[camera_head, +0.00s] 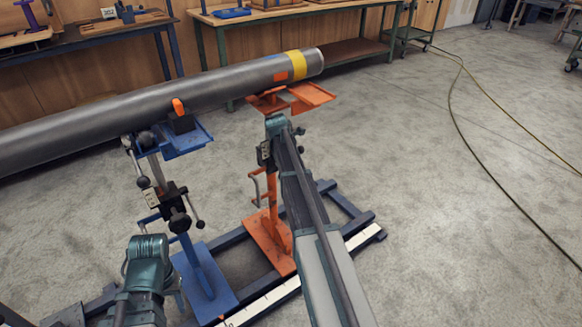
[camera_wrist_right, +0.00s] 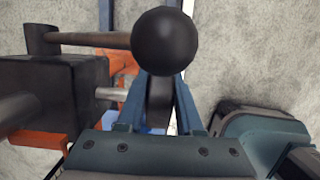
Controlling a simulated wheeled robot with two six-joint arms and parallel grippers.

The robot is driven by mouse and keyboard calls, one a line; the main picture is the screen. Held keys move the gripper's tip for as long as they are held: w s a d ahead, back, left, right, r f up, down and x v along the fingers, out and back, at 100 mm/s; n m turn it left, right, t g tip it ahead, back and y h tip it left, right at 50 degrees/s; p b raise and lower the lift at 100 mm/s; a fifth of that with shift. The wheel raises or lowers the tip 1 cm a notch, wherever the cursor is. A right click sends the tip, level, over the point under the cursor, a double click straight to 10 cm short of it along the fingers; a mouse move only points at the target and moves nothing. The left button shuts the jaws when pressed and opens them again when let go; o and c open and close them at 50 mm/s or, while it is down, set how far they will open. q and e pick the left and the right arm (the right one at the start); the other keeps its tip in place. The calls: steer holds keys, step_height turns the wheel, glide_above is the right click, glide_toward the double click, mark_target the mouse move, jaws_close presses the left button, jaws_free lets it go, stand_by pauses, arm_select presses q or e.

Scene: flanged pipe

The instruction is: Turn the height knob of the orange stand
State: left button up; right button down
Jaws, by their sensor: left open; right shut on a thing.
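The orange stand (camera_head: 268,235) stands under the pipe's far end, with its orange cradle (camera_head: 312,95) just below the pipe (camera_head: 215,87). Its black clamp (camera_head: 265,153) partly shows beside my right wrist, which hides most of the height knob in the head view. In the right wrist view, a black ball (camera_wrist_right: 163,41) on the knob's bar is right before my right gripper (camera_wrist_right: 160,105). The gripper's blue fingers are shut on a dark part of the knob, partly hidden behind the ball. My left gripper (camera_head: 148,245) is open beside the blue stand, its fingertips mostly hidden.
The blue stand (camera_head: 205,270) supports the pipe further left, with its own black clamp and ball-ended handle (camera_head: 178,203). Both stands are on a dark base frame (camera_head: 350,207). Workbenches (camera_head: 300,15) line the back.

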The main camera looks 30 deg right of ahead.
steer(key=shift+f+y, duration=0.2)
steer(key=shift+y, duration=0.8)
steer(key=c, duration=0.6)
jaws_free()
steer(key=shift+o, duration=0.2)
steer(key=shift+r, duration=0.15)
steer(key=r+p, duration=1.1)
steer(key=p, duration=0.1)
steer(key=shift+a+r, duration=0.2)
steer(key=shift+r, duration=0.2)
steer(key=shift+f, duration=0.1)
